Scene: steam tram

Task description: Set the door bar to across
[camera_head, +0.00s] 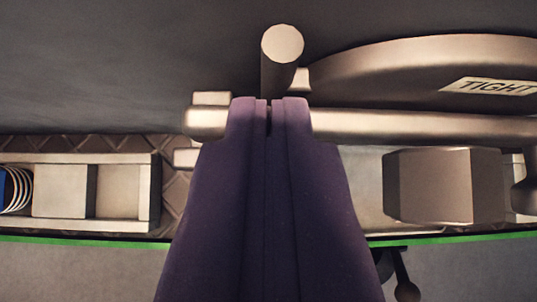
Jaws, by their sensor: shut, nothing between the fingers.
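A pale metal bar (420,125), which looks like the door bar, runs level from left of my fingers to the right edge of the picture. My gripper (269,103) is purple, shut and empty, and its tips overlap the bar near its left end. The fingers hide part of the bar, and I cannot tell whether they touch it. A round-ended metal peg (282,45) sticks out just above the fingertips. I cannot tell whether the peg belongs to the bar.
A big metal disc (400,65) with a "TIGHT" label (492,87) is at upper right. Below are a pale tray (128,205), a blocky metal piece (443,185) and a green-edged strip (80,239). A dark wall (100,60) fills the upper left.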

